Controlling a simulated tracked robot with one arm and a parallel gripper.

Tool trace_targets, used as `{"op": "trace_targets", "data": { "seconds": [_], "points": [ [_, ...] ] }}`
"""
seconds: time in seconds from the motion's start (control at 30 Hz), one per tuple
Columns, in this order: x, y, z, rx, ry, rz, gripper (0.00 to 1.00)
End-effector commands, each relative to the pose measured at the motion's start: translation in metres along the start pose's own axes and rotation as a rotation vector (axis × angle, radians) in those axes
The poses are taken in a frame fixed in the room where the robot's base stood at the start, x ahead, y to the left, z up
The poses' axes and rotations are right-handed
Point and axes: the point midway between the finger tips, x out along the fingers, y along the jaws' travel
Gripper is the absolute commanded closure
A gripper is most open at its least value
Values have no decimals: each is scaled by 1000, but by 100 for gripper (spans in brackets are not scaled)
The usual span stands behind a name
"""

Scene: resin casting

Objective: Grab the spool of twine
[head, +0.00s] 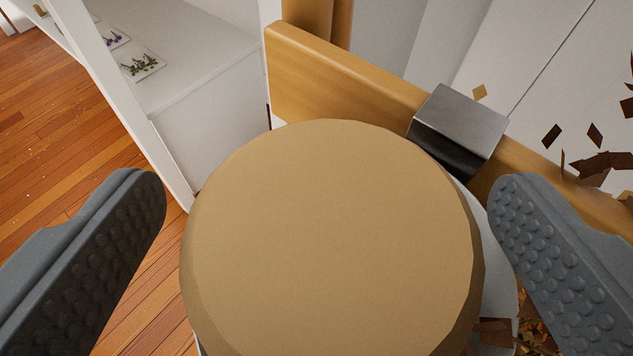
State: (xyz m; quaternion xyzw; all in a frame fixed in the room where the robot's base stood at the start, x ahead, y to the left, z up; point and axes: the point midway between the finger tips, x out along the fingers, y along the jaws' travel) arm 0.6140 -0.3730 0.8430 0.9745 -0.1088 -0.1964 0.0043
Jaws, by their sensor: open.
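A large round tan disc-shaped end (330,235) fills the middle of the head view; it looks like the end of the spool of twine, seen very close. My gripper (328,215) is open, with one grey studded finger at the left and the other at the right. The tan end lies between the two fingers in the picture. A gap shows at the left finger and a narrower one at the right finger. I see no contact.
A wooden rail (345,70) with a metal block (460,125) runs behind the tan end. A white shelf unit (205,125) with small cards of pressed plants stands at upper left. Brown flakes (600,165) lie at the right. Wooden floor (50,120) shows at left.

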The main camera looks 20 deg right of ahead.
Motion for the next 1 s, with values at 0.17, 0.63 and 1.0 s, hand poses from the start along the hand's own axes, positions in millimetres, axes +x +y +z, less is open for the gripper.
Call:
{"op": "trace_targets", "data": {
  "seconds": [0.17,0.63,1.0],
  "points": [
    [14,0,2,1,-2,-1,10],
    [13,0,1,1,-1,0,61],
    [3,2,-24,1,5,0,61]
  ]
}}
